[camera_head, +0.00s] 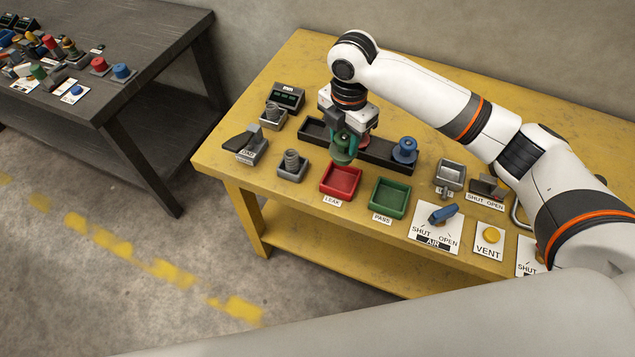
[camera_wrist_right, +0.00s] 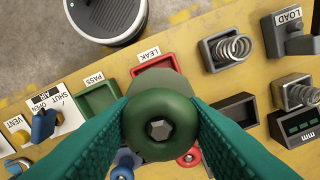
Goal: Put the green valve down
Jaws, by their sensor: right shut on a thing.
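My right gripper (camera_head: 344,142) is shut on the green valve (camera_head: 342,157), a round flanged spool. In the head view the valve shows low between the teal fingers, just behind the red LEAK tray (camera_head: 327,191) and in front of the dark rack (camera_head: 376,152). In the right wrist view the green valve (camera_wrist_right: 160,130) sits between both fingers, its hex-ended top facing the camera. The height of the valve is hard to tell. The red tray and the green PASS tray (camera_head: 388,198) look empty. My left gripper is not in view.
A blue valve (camera_head: 405,150) and a red valve (camera_head: 364,138), partly hidden by my gripper, stand at the rack. Spring fixtures (camera_head: 293,163) and a LOAD block (camera_head: 247,147) are at left. The blue AIR handle (camera_head: 443,214) and yellow VENT button (camera_head: 492,235) are at right.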

